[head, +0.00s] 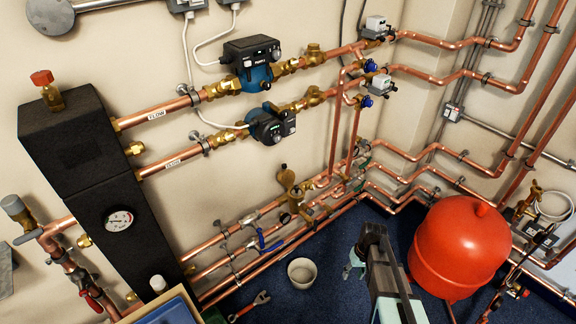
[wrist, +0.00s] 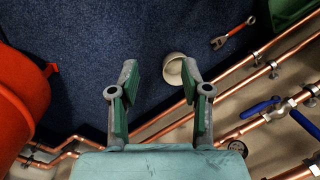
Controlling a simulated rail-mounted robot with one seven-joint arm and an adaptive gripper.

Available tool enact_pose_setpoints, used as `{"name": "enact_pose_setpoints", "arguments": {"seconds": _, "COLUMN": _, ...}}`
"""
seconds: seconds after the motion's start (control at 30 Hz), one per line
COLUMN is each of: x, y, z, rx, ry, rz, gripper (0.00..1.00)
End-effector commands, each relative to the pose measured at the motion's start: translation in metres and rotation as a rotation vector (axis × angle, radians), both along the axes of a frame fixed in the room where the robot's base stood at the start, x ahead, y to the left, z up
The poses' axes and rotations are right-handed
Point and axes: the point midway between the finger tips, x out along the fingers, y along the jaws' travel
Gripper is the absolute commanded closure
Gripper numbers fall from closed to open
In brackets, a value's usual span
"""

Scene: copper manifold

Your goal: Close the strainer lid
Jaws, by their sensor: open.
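A brass fitting (head: 290,190) that looks like the strainer stands on the lower pipes by the wall, in the middle of the head view. The strainer is not clearly seen in the wrist view. My gripper (wrist: 160,82) is open, with nothing between its two green-padded fingers. It hangs over the blue floor. In the head view my arm comes from the lower right, and my gripper is right of and below the fitting, apart from it.
A pale cup (head: 302,272) stands on the floor; it also shows beyond my fingers in the wrist view (wrist: 174,72). A red-handled wrench (head: 250,306) lies left of it. A blue valve lever (head: 264,242) sticks out from the lower pipes. A red tank (head: 460,245) stands right of my arm.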

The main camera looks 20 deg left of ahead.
Motion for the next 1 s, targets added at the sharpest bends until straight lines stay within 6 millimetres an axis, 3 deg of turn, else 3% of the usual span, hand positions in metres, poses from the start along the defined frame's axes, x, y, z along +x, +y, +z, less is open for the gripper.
{"name": "enact_pose_setpoints", "arguments": {"seconds": 0.03, "x": 0.030, "y": 0.019, "z": 0.012, "rx": 0.023, "ry": -0.034, "rz": 0.038, "gripper": 0.53}}
{"name": "enact_pose_setpoints", "arguments": {"seconds": 0.2, "x": 0.101, "y": 0.076, "z": 0.071, "rx": 0.098, "ry": -0.133, "rz": 0.181, "gripper": 0.53}}
{"name": "enact_pose_setpoints", "arguments": {"seconds": 0.4, "x": 0.169, "y": 0.146, "z": 0.157, "rx": 0.191, "ry": -0.251, "rz": 0.388, "gripper": 0.53}}
{"name": "enact_pose_setpoints", "arguments": {"seconds": 0.5, "x": 0.193, "y": 0.176, "z": 0.198, "rx": 0.233, "ry": -0.303, "rz": 0.498, "gripper": 0.53}}
{"name": "enact_pose_setpoints", "arguments": {"seconds": 0.7, "x": 0.217, "y": 0.212, "z": 0.252, "rx": 0.291, "ry": -0.371, "rz": 0.684, "gripper": 0.53}}
{"name": "enact_pose_setpoints", "arguments": {"seconds": 1.0, "x": 0.223, "y": 0.237, "z": 0.264, "rx": 0.304, "ry": -0.386, "rz": 0.737, "gripper": 0.53}}
